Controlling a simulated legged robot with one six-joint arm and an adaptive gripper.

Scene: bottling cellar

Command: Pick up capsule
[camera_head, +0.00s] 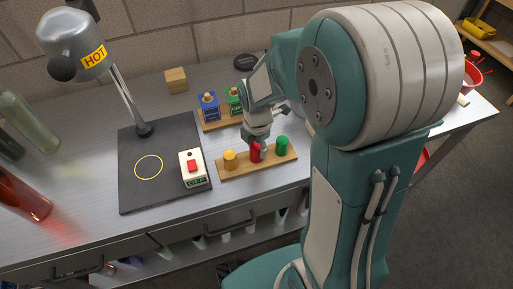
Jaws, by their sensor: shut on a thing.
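Three capsules stand in a row on a low wooden holder (277,164) on the workbench. My gripper (257,147) points down over the middle of the holder and is shut on the red capsule. Its fingers hide the capsule's upper part. I cannot tell whether the red capsule touches the holder or is slightly raised.
A black mat (133,185) with a yellow ring and an OFF switch box (193,168) lies left of the holder. A lamp marked HOT (75,45) leans over it. Bottles (25,121) stand far left.

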